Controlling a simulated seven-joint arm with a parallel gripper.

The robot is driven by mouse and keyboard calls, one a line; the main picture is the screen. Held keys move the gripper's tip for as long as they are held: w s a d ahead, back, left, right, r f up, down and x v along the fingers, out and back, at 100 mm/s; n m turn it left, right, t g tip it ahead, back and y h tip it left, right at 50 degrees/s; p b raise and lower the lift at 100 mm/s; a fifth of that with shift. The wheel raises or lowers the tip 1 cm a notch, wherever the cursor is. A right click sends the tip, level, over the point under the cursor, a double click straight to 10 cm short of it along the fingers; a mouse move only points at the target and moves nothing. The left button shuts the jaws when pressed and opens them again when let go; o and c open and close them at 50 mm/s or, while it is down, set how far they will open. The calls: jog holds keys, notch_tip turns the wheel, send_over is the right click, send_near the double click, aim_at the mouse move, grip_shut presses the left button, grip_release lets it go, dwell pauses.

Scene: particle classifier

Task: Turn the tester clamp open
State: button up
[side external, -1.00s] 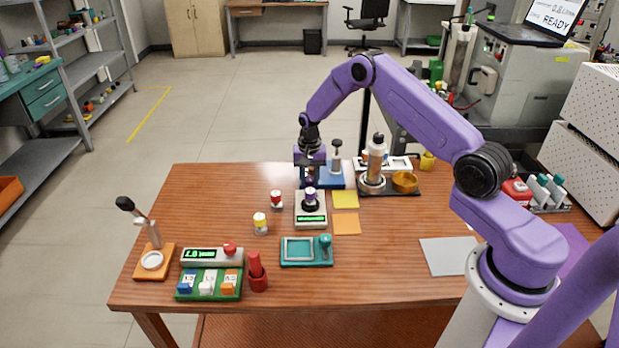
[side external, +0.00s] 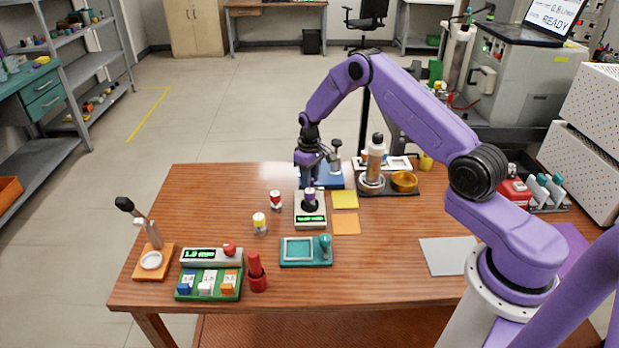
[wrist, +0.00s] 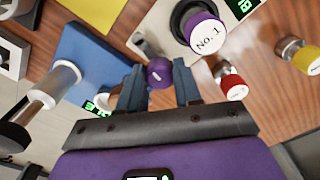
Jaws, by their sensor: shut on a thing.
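My gripper (wrist: 160,85) points down with its two blue fingers closed on a small round purple knob (wrist: 159,71), one finger on each side. In the side view my gripper (side external: 309,180) is low, just behind the white tester (side external: 311,222) with the green display. A jar with a purple cap marked No. 1 (wrist: 206,36) sits in a dark ring on the white tester. A small grey lever-like part (wrist: 146,44) shows near the knob. What lies under the knob, and how it joins the tester, is hidden.
A blue plate (wrist: 85,45) with a steel post (wrist: 50,85) stands close to my gripper. A red-banded jar (wrist: 231,82) and a yellow-banded jar (wrist: 297,52) stand nearby. A teal tray (side external: 305,252) is in front; the table's front right is mostly clear.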

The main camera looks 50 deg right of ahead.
jog(key=shift+n, duration=1.1)
jog(key=shift+w+r, duration=0.1)
jog(key=o, duration=1)
jog(key=shift+o, duration=0.2)
notch_tip(320, 180, up, 17)
jog(key=shift+r, duration=0.2)
